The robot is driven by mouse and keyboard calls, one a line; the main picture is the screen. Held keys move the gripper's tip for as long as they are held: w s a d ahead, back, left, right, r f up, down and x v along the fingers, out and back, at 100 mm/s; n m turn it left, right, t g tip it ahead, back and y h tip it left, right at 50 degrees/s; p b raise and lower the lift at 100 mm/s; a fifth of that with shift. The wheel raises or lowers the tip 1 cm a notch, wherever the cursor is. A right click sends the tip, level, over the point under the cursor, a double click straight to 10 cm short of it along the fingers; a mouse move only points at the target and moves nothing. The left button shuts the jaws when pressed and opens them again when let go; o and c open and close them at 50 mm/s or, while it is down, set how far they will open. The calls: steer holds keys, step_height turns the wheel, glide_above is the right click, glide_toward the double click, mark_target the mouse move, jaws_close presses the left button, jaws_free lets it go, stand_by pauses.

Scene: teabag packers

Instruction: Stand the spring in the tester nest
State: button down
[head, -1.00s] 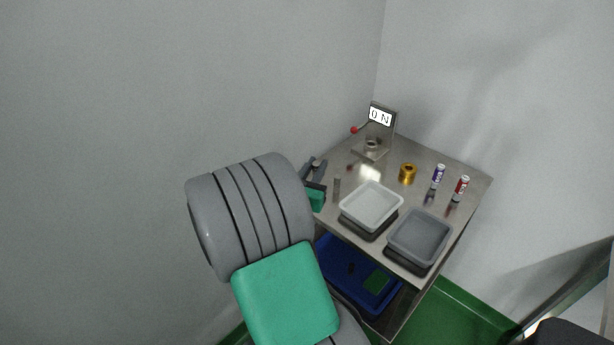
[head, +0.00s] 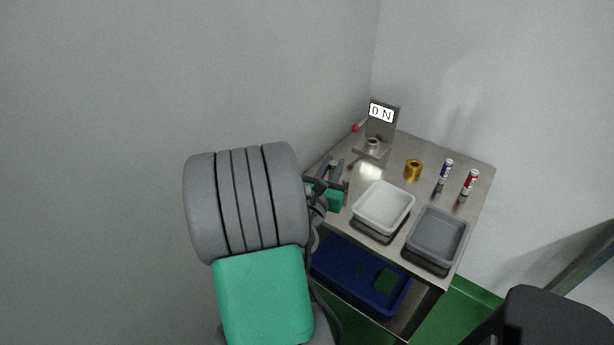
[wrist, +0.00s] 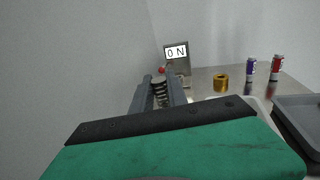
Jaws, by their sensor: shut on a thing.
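My gripper (head: 333,170) is over the left part of the table in the head view. In the wrist view my gripper (wrist: 158,98) is shut on the spring (wrist: 160,88), a dark coil standing upright between the fingers. The tester (head: 382,122), a grey post with a display reading "0 N", stands at the back of the table; it also shows in the wrist view (wrist: 177,62). Its nest (head: 372,144) is a small round cup on the tester's base, apart from my gripper. In the wrist view the fingers and spring hide the nest.
A white tray (head: 358,208) and a grey tray (head: 411,238) stand at the front. A brass ring (head: 413,169), a blue can (head: 446,169) and a red can (head: 470,182) stand on the right. A red-knobbed lever (head: 355,128) sticks out left of the tester. A blue bin (head: 328,272) is below.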

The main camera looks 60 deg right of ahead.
steer(key=shift+d+r, duration=0.15)
steer(key=shift+r, duration=0.05)
steer(key=shift+t, duration=0.4)
steer(key=w+d+f+b, duration=0.1)
steer(key=w+d+f, duration=0.2)
steer(key=w+d+f+b, duration=0.1)
steer(key=w+d+f, duration=0.2)
steer(key=d, duration=0.1)
steer(key=w+d+f+b, duration=0.1)
steer(key=w+d+f, duration=0.2)
steer(key=f, duration=0.1)
steer(key=shift+d, duration=0.3)
step_height(320, 180, down, 3)
steer(key=shift+f+b, duration=0.1)
steer(key=shift+b, duration=0.6)
steer(key=c, duration=1.3)
jaws_free()
